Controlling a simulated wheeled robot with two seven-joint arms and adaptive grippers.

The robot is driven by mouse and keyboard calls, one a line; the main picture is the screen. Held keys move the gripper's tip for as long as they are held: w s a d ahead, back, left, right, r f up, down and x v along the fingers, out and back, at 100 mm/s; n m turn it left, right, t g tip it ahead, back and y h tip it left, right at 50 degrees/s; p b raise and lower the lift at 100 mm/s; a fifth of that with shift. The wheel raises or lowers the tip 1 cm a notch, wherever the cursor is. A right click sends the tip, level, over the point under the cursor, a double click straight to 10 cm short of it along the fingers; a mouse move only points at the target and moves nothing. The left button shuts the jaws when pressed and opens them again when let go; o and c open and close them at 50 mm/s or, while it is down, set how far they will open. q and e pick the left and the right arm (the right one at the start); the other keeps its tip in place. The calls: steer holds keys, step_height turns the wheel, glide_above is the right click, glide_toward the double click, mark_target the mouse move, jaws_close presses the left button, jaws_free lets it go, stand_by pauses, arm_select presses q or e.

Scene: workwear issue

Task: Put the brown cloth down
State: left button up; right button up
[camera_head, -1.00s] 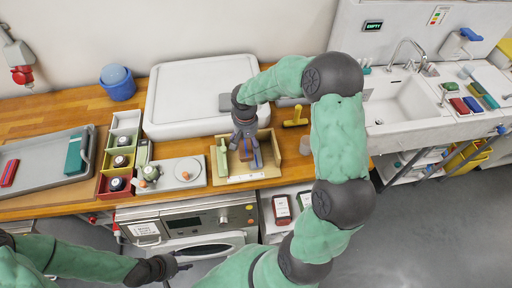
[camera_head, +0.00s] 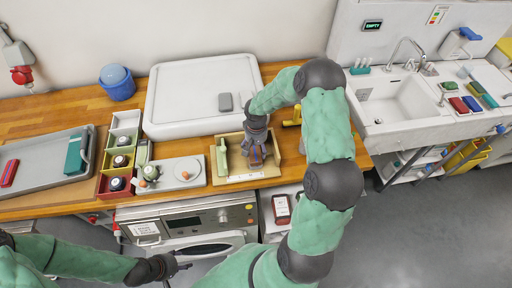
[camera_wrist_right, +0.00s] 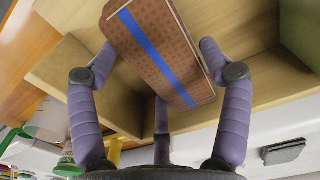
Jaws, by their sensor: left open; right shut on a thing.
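The brown cloth (camera_wrist_right: 160,45), folded with a blue stripe, is between the fingers of my right gripper (camera_wrist_right: 163,62) in the right wrist view. In the head view my right gripper (camera_head: 256,152) reaches down into an open wooden box (camera_head: 274,166) near the counter's front edge, and its fingers mostly hide the cloth. Whether the cloth touches the box floor cannot be told. A green item (camera_head: 221,160) stands at the box's left side. My left gripper (camera_head: 180,267) is open and empty, low in front of the counter.
A grey tray (camera_head: 40,158) holds red and teal items. The sink (camera_head: 395,103) is further right.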

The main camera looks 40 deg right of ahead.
mark_target(256, 149)
steer(key=shift+f, duration=0.15)
steer(key=o, duration=1.1)
step_height(256, 149, up, 12)
steer(key=shift+r, duration=0.2)
